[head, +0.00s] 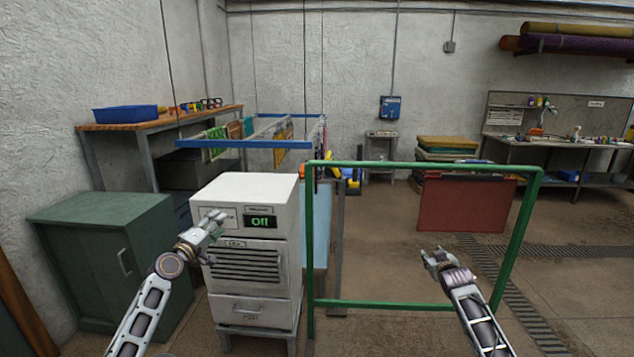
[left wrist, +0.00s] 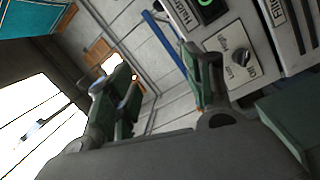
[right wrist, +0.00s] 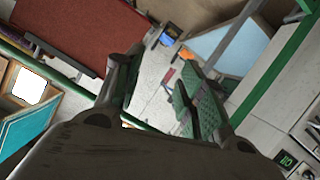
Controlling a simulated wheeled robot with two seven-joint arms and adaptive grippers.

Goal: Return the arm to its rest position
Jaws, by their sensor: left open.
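My left gripper (head: 214,222) is raised in front of the upper left of the white machine (head: 262,192), near its control panel. Its fingers (left wrist: 160,95) are apart and empty in the left wrist view. That view also shows the machine's dark knob (left wrist: 241,58) with labels around it, to the right of the fingers. My right gripper (head: 436,258) is raised inside the outline of the green frame. Its fingers (right wrist: 155,95) are apart with nothing between them.
The green metal frame (head: 424,164) stands right of the machine. A dark green cabinet (head: 85,245) is at the left. A blue-barred rack (head: 245,144) hangs behind the machine. A red box (head: 465,205) and a workbench (head: 560,143) stand farther back. Floor at the right is open.

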